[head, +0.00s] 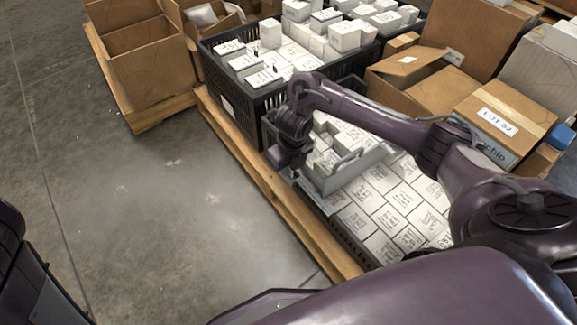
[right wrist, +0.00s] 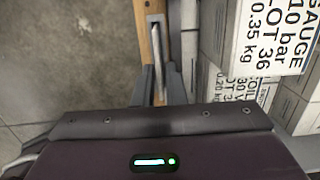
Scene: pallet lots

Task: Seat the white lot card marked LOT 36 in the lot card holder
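My right gripper (right wrist: 160,82) points down at the left edge of the front crate; in the head view it (head: 290,168) is beside a light grey tray. In the right wrist view its two fingers close on a thin pale strip, seen nearly edge-on, which looks like the lot card (right wrist: 160,58). Its marking does not show. A small grey slotted bracket, perhaps the lot card holder (right wrist: 155,18), lies just beyond the strip's far end, over the wooden pallet edge. I cannot tell whether card and bracket touch. My left gripper is out of view.
The front crate (head: 345,240) holds rows of white boxes, and the grey tray (head: 369,164) sits on it. A second black crate (head: 228,108) stands behind. Cardboard boxes (head: 497,118) stand at the right. The pallet edge (head: 270,190) borders open concrete floor at the left.

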